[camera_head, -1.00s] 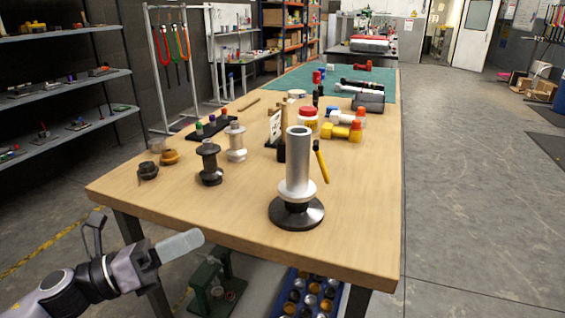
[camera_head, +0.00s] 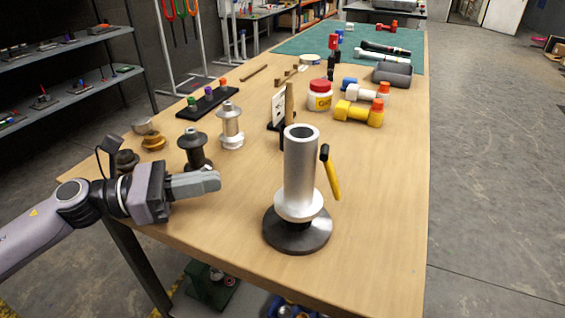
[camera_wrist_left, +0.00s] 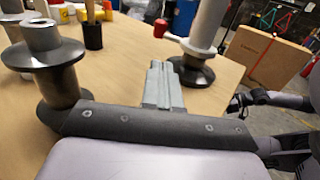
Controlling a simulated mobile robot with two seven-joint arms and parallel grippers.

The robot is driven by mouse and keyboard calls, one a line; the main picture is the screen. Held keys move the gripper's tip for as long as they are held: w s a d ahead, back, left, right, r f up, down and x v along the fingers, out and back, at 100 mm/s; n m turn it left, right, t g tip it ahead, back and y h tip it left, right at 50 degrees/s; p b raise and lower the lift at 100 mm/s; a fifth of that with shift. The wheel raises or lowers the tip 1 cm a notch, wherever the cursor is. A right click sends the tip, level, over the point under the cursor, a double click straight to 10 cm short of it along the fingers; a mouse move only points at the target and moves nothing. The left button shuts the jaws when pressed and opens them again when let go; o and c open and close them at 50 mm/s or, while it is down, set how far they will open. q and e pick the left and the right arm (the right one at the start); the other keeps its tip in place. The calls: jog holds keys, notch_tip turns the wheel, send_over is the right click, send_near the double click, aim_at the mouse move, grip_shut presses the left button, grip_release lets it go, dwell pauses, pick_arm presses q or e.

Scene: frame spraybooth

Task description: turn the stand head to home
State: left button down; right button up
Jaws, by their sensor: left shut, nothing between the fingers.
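The stand (camera_head: 300,165) is an upright silver tube with a pale collar on a round black base, near the table's front edge. A yellow handle with a black end (camera_head: 331,173) leans close to its right side; I cannot tell whether it is joined to the stand. My left gripper (camera_head: 216,180) is shut and empty, left of the stand and apart from it. In the left wrist view, its fingers (camera_wrist_left: 162,85) point toward the stand (camera_wrist_left: 205,35), whose top is cut off. A red knob (camera_wrist_left: 160,28) shows beside the tube there. Dark parts of my other arm show at the right.
A black spool (camera_head: 194,150) and a silver spool (camera_head: 230,127) stand just beyond my left gripper. Behind the stand are a red-lidded jar (camera_head: 320,96), yellow-ended dumbbell shapes (camera_head: 360,112) and an upright stick in a dark holder.

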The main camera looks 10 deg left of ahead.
pick_arm(q)
jog(key=p+x, duration=0.2)
jog(key=x, duration=0.4)
jog(key=p+x, duration=0.1)
jog(key=x, duration=0.5)
jog(key=shift+r+p, duration=0.2)
jog(key=shift+p, duration=0.15)
jog(key=shift+w+d+f, duration=0.1)
jog(key=shift+w+d, duration=0.1)
jog(key=shift+d, duration=0.2)
pick_arm(e)
jog(key=r, duration=0.2)
jog(key=shift+s+d+r, duration=0.15)
jog(key=shift+d+r, duration=0.2)
jog(key=shift+d, duration=0.05)
